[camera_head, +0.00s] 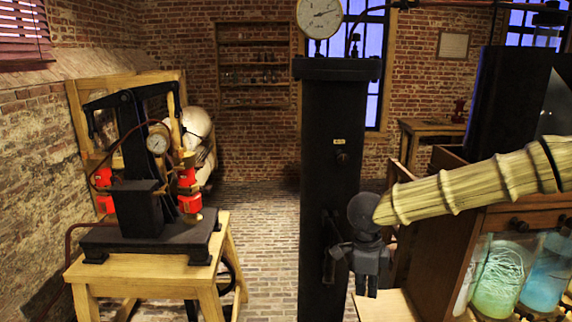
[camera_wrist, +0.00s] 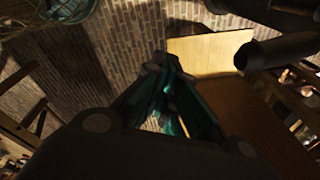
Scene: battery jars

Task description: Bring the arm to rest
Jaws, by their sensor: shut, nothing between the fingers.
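My arm, with a pale ribbed sleeve, reaches in from the right in the head view. My gripper (camera_head: 366,290) is dark and hangs at its end, pointing down beside the tall black column (camera_head: 328,170). In the wrist view my gripper (camera_wrist: 168,68) has its fingers drawn together, with nothing held between them. Below it in the head view is a pale wooden ledge (camera_head: 388,306). I cannot tell the exact gap between the gripper and the column.
A wooden case (camera_head: 505,219) at the right holds glass jars with green (camera_head: 496,277) and blue (camera_head: 546,280) liquid, close under my arm. A wooden stand (camera_head: 150,268) with a black press (camera_head: 145,190) is at the left. Brick floor (camera_head: 262,215) between stand and column is clear.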

